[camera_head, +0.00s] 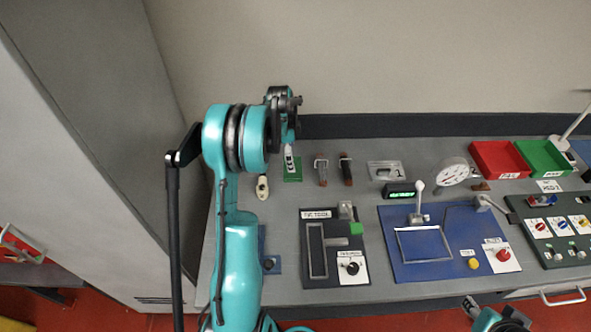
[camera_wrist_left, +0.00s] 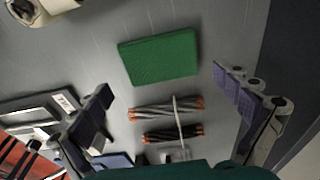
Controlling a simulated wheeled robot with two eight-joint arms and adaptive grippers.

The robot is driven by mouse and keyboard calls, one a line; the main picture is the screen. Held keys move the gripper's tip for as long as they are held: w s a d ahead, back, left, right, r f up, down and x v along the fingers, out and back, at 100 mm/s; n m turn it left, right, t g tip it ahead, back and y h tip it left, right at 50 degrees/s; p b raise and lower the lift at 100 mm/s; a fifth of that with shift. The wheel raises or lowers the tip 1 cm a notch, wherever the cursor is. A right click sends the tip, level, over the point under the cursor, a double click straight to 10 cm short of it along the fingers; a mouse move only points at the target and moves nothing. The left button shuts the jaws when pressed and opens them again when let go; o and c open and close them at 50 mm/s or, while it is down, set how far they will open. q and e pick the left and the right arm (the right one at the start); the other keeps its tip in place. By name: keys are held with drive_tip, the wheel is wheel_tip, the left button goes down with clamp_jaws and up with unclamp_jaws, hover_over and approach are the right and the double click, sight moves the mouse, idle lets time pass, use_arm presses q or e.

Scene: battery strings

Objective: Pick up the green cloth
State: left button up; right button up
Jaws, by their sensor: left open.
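The green cloth (camera_wrist_left: 160,57) lies flat on the grey bench as a thick rectangle, fully visible in the left wrist view. In the head view, the green cloth (camera_head: 296,176) shows near the back left of the bench, partly covered by my left gripper and arm. My left gripper (camera_wrist_left: 168,105) is open and empty, its purple-padded fingers spread wide, with the cloth beyond and between them. It also shows in the head view (camera_head: 287,112), above the cloth's area. My right gripper (camera_head: 500,318) is only partly visible at the bottom edge.
Two dark battery strings with orange ends (camera_wrist_left: 167,110) lie beside the cloth, close to my left fingers. A black panel (camera_head: 335,276), blue board (camera_head: 470,222), round gauge (camera_head: 455,171), and red (camera_head: 500,160) and green (camera_head: 545,156) trays occupy the bench. A wall rises behind.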

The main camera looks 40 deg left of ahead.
use_arm(q)
wheel_tip(320, 180, down, 5)
drive_tip(key=shift+w+d+r+b, duration=0.1)
drive_tip(key=shift+d+r+b, duration=0.05)
drive_tip(key=shift+b, duration=0.45)
drive_tip(key=shift+r, duration=0.1)
drive_tip(key=c, duration=0.8)
drive_tip(key=shift+r, duration=0.1)
wheel_tip(320, 180, up, 4)
drive_tip(key=shift+r+p, duration=0.1)
drive_tip(key=shift+p, duration=0.6)
drive_tip(key=w+d+r, duration=0.1)
drive_tip(key=d+r, duration=0.1)
drive_tip(key=d, duration=0.1)
drive_tip(key=w+d+r+p, duration=0.1)
drive_tip(key=d+r, duration=0.1)
drive_tip(key=d, duration=0.2)
drive_tip(key=w+d+r+p, duration=0.1)
drive_tip(key=d+r, duration=0.1)
drive_tip(key=d, duration=0.2)
drive_tip(key=shift+d+r, duration=0.15)
drive_tip(key=shift+r, duration=0.15)
